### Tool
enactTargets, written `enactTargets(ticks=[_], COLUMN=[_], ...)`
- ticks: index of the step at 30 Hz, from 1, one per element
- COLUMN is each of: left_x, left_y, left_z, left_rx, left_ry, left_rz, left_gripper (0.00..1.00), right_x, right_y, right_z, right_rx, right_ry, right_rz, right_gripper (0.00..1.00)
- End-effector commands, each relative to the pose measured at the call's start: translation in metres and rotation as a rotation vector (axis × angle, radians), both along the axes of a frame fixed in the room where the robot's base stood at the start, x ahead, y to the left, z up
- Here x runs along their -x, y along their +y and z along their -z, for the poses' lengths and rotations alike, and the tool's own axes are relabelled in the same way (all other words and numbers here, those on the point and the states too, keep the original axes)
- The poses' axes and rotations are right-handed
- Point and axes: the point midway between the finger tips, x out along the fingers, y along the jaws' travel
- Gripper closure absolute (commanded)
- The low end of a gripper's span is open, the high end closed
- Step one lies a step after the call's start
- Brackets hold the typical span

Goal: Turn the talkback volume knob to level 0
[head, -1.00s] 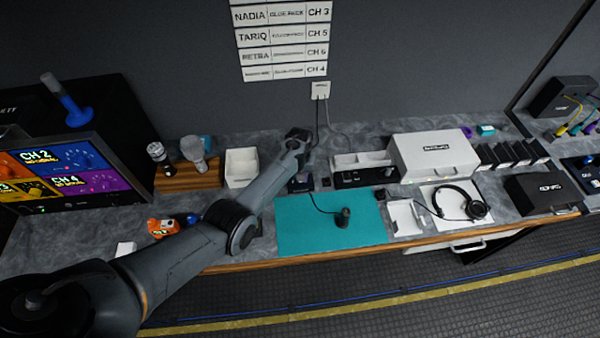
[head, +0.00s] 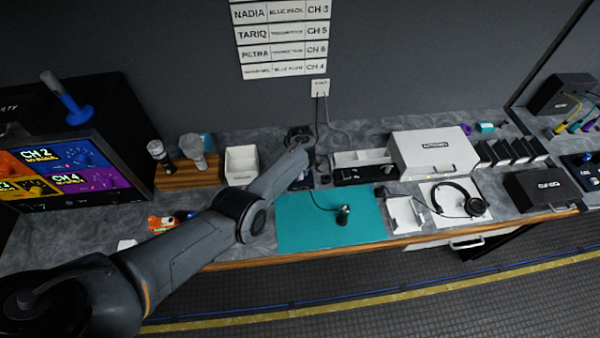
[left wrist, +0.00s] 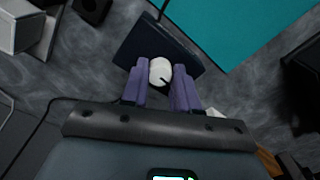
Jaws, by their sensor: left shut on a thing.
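A white round knob (left wrist: 160,70) with a dark pointer line sits on a small dark box (left wrist: 187,58) in the left wrist view. My left gripper (left wrist: 161,76) has its purple fingers on both sides of the knob and is shut on it. I cannot read level marks around the knob. My right gripper is in neither view.
A teal mat (head: 310,235) with a dark upright object (head: 343,214) lies right of the box. A white open bin (head: 241,166) stands left of it. A white case (head: 433,155) and a headset (head: 460,202) are further right. A screen (head: 60,172) stands at the left.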

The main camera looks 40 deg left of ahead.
Motion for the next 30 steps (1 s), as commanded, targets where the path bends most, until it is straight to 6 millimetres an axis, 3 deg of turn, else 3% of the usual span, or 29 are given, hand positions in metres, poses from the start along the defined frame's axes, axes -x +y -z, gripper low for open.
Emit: enactTargets(ticks=[21, 22, 27, 30], left_x=[0.0006, 0.0006, 0.0004, 0.0002], left_y=[0.0011, 0.0011, 0.0008, 0.0007], left_z=[0.0015, 0.0015, 0.0011, 0.0007], left_rx=[-0.002, -0.002, -0.001, -0.001], left_ry=[0.0, 0.0, 0.0, 0.0], left_rz=[-0.084, -0.083, -0.083, -0.083], left_gripper=[1.0, 0.69, 0.45, 0.45], right_x=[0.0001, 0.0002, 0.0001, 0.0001], right_y=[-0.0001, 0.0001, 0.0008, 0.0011], right_z=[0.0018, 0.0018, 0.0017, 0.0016], right_rx=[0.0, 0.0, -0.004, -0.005], right_ry=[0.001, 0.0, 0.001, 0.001], right_rz=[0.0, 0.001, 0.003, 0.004], right_gripper=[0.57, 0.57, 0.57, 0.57])
